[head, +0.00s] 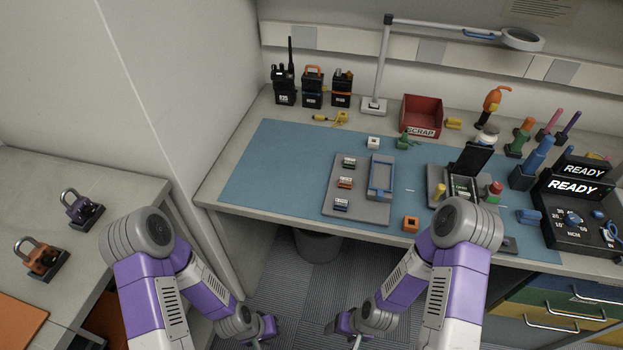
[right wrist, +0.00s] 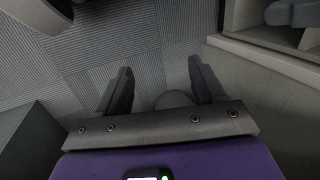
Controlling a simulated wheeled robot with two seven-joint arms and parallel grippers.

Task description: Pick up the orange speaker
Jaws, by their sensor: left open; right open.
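A small orange cube with a dark round face (head: 411,224), which looks like the orange speaker, sits near the front edge of the workbench. It is just right of the grey parts board, on the front strip of the blue mat. My left gripper (head: 264,332) and right gripper (head: 343,326) are both low in front of the bench, over the floor, well apart from the cube. In the right wrist view my right gripper (right wrist: 163,82) is open and empty, its two fingers spread above grey carpet. My left gripper is open; its fingertips are small and partly cut off.
The grey parts board (head: 340,200) and an open radio case (head: 460,185) flank the cube. A red scrap bin (head: 421,115), lamp (head: 373,104) and several radios (head: 312,88) stand behind. A bin (head: 318,246) is under the bench. A side table (head: 130,185) holds padlock-shaped items.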

